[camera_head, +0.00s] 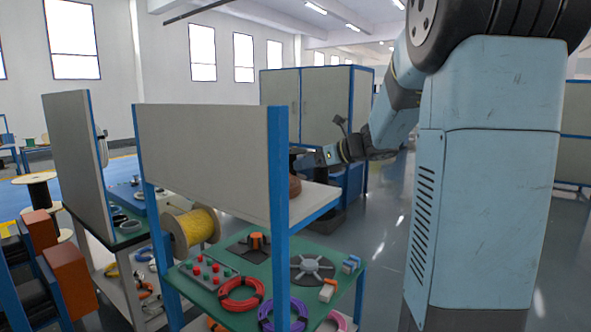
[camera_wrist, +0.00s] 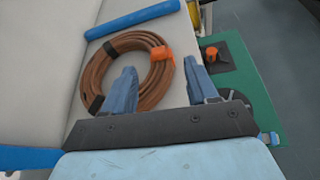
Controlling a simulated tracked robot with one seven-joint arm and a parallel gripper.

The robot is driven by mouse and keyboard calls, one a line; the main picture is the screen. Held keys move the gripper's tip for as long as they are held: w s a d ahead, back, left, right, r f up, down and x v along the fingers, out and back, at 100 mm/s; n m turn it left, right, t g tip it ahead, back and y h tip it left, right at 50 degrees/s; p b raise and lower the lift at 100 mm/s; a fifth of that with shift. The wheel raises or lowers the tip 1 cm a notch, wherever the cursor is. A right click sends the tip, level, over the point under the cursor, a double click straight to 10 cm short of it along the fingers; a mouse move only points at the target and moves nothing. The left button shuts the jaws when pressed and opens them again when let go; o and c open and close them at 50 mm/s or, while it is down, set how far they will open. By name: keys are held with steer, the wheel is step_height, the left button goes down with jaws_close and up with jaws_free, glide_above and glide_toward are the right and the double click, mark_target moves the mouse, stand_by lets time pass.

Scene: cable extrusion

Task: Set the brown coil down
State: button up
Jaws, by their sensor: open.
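The brown coil (camera_wrist: 98,74) lies flat on a pale shelf (camera_wrist: 60,45) in the wrist view, with black bands and an orange tag. My gripper (camera_wrist: 160,65) is open above it. One blue finger overlaps the coil's centre and the other is off its right side, so the fingers straddle the coil's right part in the picture. Whether they touch it I cannot tell. In the head view the brown coil (camera_head: 295,186) shows only in part, on the upper shelf (camera_head: 316,200) behind a panel. My gripper's tips are largely hidden there by the panel.
A beige panel with a blue post (camera_head: 278,170) stands in front of the shelf. The green lower shelf (camera_head: 225,292) holds a red coil (camera_head: 241,308), a purple coil (camera_head: 264,318), a button box and fixtures. A yellow spool (camera_head: 192,230) is at left. Cabinets stand behind.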

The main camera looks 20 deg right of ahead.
steer(key=v, duration=0.5)
steer(key=shift+s+r, duration=0.1)
steer(key=shift+s, duration=0.05)
steer(key=s+a+n+g, duration=0.1)
steer(key=s+a+n, duration=0.1)
steer(key=s+a+f+n+g, duration=0.1)
steer(key=s+a+n, duration=0.1)
steer(key=s+n, duration=0.1)
steer(key=s+a+n+h, duration=0.1)
steer(key=s+a+n, duration=0.1)
steer(key=s, duration=0.1)
steer(key=shift+a+f+g, duration=0.25)
steer(key=shift+a+g, duration=0.05)
steer(key=shift+g, duration=0.1)
steer(key=s+a+f+n+g+h, duration=0.1)
steer(key=s+f+n+h, duration=0.2)
steer(key=s+n, duration=0.7)
steer(key=s+a+f+n+h, duration=0.1)
steer(key=s+f+n+h, duration=0.2)
steer(key=s+n, duration=0.7)
steer(key=n+h, duration=0.1)
steer(key=n, duration=0.1)
steer(key=shift+s+a+f+n+g+h, duration=0.15)
steer(key=shift+a+f+n+g+h, duration=0.15)
steer(key=shift+g+h, duration=0.1)
